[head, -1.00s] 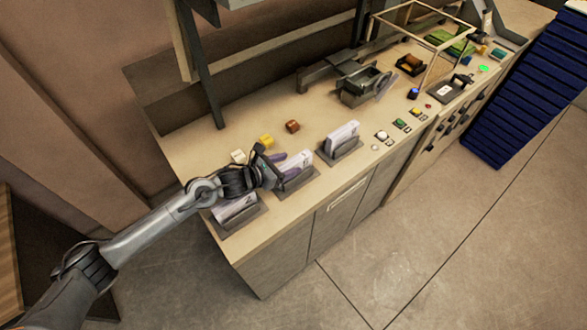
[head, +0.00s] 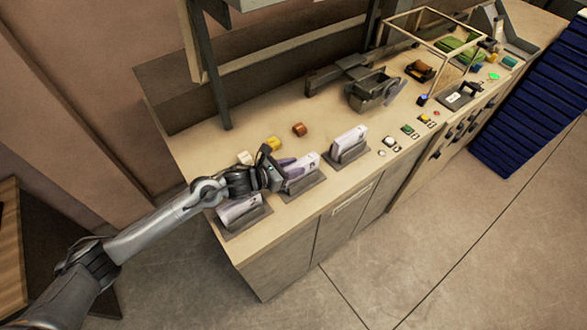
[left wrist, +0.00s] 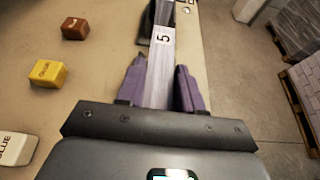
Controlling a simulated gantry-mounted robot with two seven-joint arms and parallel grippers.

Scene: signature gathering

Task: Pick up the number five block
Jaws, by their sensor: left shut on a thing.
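The number five block (head: 308,162) is a pale, flat block standing at the middle of three dark holders (head: 306,184) along the front of the counter. In the left wrist view the block (left wrist: 161,72) shows a black 5 on a white label. My left gripper (head: 288,168) has its purple fingers on both sides of the block and is shut on it. In the left wrist view the fingers (left wrist: 160,88) press against its near part. I cannot tell whether the block is clear of its holder. My right gripper is not in view.
A block marked 2 (head: 239,208) stands in the left holder, and another pale block (head: 349,140) in the right one. Behind lie a yellow block (head: 274,143), a brown block (head: 299,129) and a white block (head: 245,157). A grey post (head: 210,80) stands farther back.

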